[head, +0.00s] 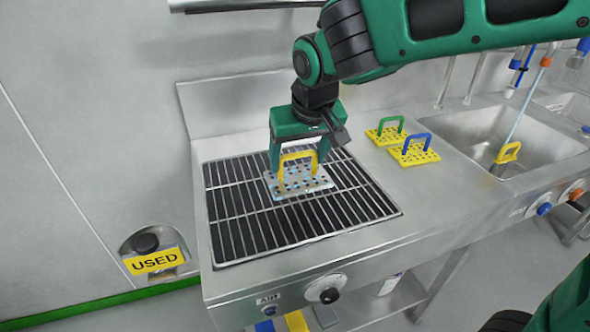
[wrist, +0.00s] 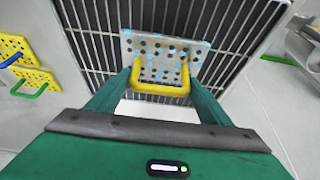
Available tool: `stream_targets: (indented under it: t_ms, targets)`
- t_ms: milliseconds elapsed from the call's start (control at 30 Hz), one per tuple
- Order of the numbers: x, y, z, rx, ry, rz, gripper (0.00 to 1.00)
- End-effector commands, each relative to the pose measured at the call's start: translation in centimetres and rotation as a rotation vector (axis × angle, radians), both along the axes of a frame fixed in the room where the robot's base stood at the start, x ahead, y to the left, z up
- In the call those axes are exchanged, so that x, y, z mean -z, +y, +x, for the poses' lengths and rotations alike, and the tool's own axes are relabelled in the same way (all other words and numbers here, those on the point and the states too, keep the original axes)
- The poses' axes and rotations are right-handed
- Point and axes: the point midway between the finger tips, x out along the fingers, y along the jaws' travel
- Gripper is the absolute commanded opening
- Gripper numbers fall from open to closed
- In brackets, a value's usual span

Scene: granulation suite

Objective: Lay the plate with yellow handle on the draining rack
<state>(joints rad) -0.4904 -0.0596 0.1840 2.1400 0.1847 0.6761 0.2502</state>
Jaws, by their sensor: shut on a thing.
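The plate with yellow handle (head: 318,182) is a pale grey perforated plate with bluish marks. It is at the draining rack (head: 235,225), over its bars; I cannot tell whether it touches them. My gripper (head: 298,165) points down and is shut on the plate's yellow handle. In the wrist view the plate (wrist: 150,50) shows beyond my gripper (wrist: 158,88), with the yellow handle between the fingers.
Two yellow perforated plates, one with a green handle (head: 388,122) and one with a blue handle (head: 418,137), lie on the steel counter right of the rack. A control knob (head: 330,295) is on the front panel.

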Motion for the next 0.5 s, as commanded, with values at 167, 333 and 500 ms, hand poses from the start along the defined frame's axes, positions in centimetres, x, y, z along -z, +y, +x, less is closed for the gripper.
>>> stream_targets:
  t_ms: [167, 333, 500]
  targets:
    - [1.7, 0.5, 2.7, 0.0, 0.001, 0.0, 0.22]
    - [2.3, 0.6, 3.8, -0.001, -0.001, 0.0, 0.22]
    - [4.1, 0.6, 3.9, -0.001, 0.001, -0.002, 0.22]
